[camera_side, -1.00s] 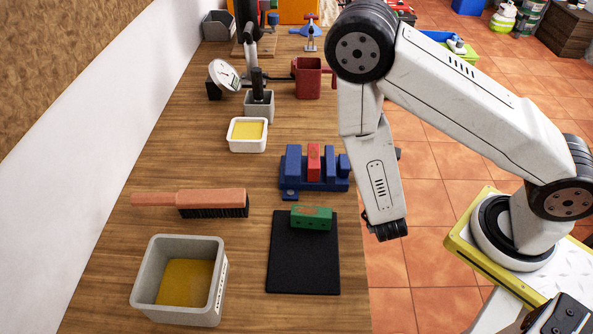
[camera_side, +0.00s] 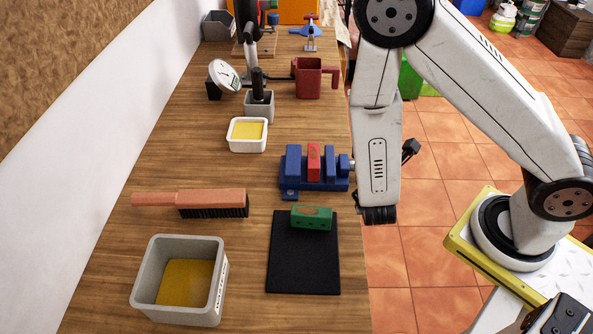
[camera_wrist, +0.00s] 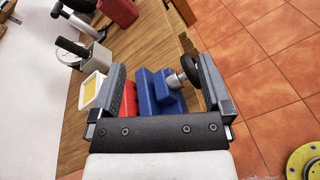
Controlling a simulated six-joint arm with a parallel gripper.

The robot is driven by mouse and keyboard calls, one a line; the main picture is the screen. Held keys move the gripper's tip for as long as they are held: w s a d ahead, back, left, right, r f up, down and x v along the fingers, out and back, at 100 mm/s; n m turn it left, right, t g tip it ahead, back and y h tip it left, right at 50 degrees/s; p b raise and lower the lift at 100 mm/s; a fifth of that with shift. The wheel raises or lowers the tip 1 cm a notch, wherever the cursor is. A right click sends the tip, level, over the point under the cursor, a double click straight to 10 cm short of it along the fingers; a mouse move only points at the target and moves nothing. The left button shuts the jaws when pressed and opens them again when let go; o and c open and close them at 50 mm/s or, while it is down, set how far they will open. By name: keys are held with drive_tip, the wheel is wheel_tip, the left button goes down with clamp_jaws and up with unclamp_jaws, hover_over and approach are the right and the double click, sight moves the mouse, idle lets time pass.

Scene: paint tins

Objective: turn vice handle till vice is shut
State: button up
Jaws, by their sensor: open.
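The blue vice (camera_side: 330,183) stands at the table's right edge, with a red block (camera_side: 314,160) upright between its jaws. Narrow gaps seem to show beside the block. In the wrist view the vice (camera_wrist: 158,90) lies between my fingers. Its round dark handle (camera_wrist: 189,68), on a pale screw (camera_wrist: 174,80), is near my right finger. The handle is hidden behind my arm in the side view. My gripper (camera_wrist: 162,66) is open, its two fingers wide apart. I cannot tell if either finger touches the handle. The fingers are not clear in the side view.
A green block (camera_side: 311,218) lies on a black mat (camera_side: 303,262) in front of the vice. A brush (camera_side: 212,197), a grey bin (camera_side: 178,310) and a white tub (camera_side: 247,145) stand to the left. A red mug (camera_side: 309,80) stands behind. Tiled floor (camera_side: 424,165) is right of the table.

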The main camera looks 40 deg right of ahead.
drive_tip(key=s+d+f+m+g+y, duration=0.3)
drive_tip(key=d+f+m+g, duration=0.35)
drive_tip(key=f+g, duration=0.2)
drive_tip(key=s+a+f+m+y, duration=0.2)
drive_tip(key=a+f+m+y, duration=0.2)
drive_tip(key=f+y, duration=0.85)
drive_tip(key=w+d+r+m+t+y, duration=0.1)
drive_tip(key=w+d+r+t+y, duration=0.1)
drive_tip(key=d+r+t+y, duration=0.6)
wheel_tip(320, 180, up, 4)
drive_tip(key=t+y, duration=0.1)
drive_tip(key=t, duration=0.2)
drive_tip(key=shift+w+f+m, duration=0.15)
drive_tip(key=shift+w+m, duration=0.05)
drive_tip(key=shift+m, duration=0.15)
